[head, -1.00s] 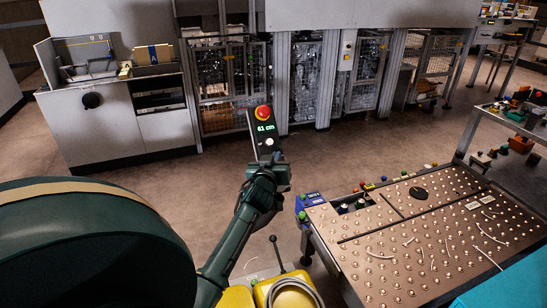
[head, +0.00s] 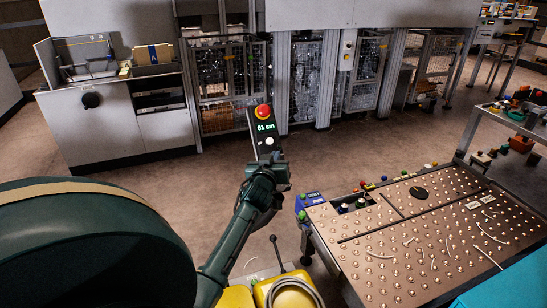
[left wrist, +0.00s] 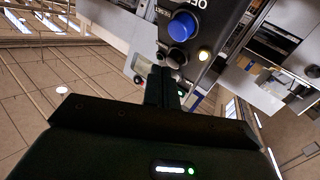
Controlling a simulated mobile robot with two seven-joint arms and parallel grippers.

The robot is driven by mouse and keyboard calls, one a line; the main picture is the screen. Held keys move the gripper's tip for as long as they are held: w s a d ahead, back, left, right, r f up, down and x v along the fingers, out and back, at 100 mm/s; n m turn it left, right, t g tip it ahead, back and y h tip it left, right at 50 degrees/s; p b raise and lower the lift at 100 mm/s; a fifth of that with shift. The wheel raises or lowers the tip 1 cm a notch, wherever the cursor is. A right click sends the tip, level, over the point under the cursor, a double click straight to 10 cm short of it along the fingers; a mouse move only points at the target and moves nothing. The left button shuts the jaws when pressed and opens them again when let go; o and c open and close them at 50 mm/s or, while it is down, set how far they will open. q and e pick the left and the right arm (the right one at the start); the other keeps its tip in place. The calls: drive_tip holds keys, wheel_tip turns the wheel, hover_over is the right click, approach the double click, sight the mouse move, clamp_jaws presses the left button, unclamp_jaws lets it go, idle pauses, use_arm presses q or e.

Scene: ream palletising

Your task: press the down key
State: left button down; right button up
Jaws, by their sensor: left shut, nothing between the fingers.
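A dark control box (head: 257,133) stands upright in front of my left arm in the head view. It has a red mushroom button (head: 263,112), a green display reading 61 cm (head: 266,127) and a white round button (head: 269,141). My left gripper (head: 273,157) is at the box's lower end, its fingers mostly hidden by the wrist. In the left wrist view the shut, empty fingers (left wrist: 163,84) point at a dark panel with a blue button (left wrist: 183,25), a black button (left wrist: 178,58) and a lit button (left wrist: 203,54). I cannot tell which is the down key, or whether the fingertips touch one.
A yellow base part (head: 262,290) with a coiled hose and black lever is below. Grey machines with caged fronts line the back; open floor lies between.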

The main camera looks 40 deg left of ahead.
use_arm(q)
drive_tip(key=shift+w+a+f, duration=0.2)
drive_tip(key=shift+a+f, duration=0.15)
idle(1.1)
drive_tip(key=shift+r, duration=0.1)
drive_tip(key=shift+s+d+r+p, duration=0.35)
drive_tip(key=shift+d+r+p, duration=0.15)
drive_tip(key=shift+d, duration=0.1)
drive_tip(key=shift+s+d+r+p, duration=0.45)
drive_tip(key=shift+d+r+p, duration=0.4)
drive_tip(key=shift+p, duration=0.1)
drive_tip(key=shift+s+d+r+p, duration=0.4)
drive_tip(key=shift+d+r+p, duration=0.35)
drive_tip(key=shift+d+p, duration=0.15)
